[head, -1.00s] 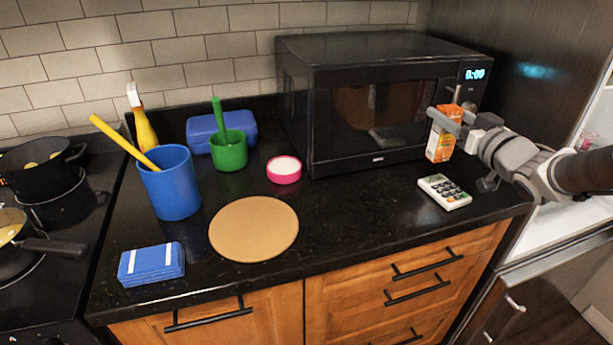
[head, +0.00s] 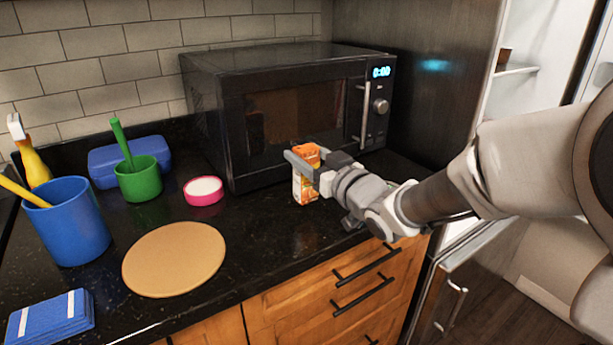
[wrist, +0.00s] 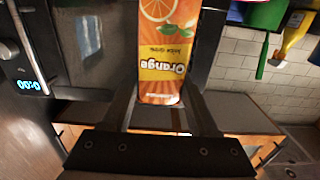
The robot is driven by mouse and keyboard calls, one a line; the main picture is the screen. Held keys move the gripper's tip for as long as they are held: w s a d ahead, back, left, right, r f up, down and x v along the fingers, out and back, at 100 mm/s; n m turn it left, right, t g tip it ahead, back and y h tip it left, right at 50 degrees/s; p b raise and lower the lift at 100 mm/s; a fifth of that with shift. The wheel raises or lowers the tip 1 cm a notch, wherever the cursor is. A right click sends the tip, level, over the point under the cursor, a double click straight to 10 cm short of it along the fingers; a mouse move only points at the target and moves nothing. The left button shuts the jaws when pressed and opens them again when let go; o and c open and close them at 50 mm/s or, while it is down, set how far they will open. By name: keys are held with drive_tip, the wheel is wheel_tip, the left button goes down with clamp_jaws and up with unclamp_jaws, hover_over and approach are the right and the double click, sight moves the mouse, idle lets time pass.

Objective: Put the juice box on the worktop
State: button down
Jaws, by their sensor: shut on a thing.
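The juice box (head: 306,182) is an orange and white carton in front of the microwave in the head view. My gripper (head: 308,163) is shut on it near its upper part. The box looks upright, with its base at or just above the black worktop (head: 262,231); I cannot tell whether it touches. In the wrist view the juice box (wrist: 163,55) shows its "Orange" label upside down between my gripper's fingers (wrist: 162,105).
The microwave (head: 290,120) stands close behind the box. A pink round tub (head: 203,192), green pot (head: 139,182), blue cup (head: 68,225) and tan round board (head: 174,260) are to the left. Bare worktop lies between the board and the box.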

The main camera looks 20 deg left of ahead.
drive_tip(key=shift+f+b, duration=0.6)
drive_tip(key=shift+f, duration=1.25)
drive_tip(key=shift+f, duration=0.15)
drive_tip(key=shift+c, duration=0.8)
unclamp_jaws()
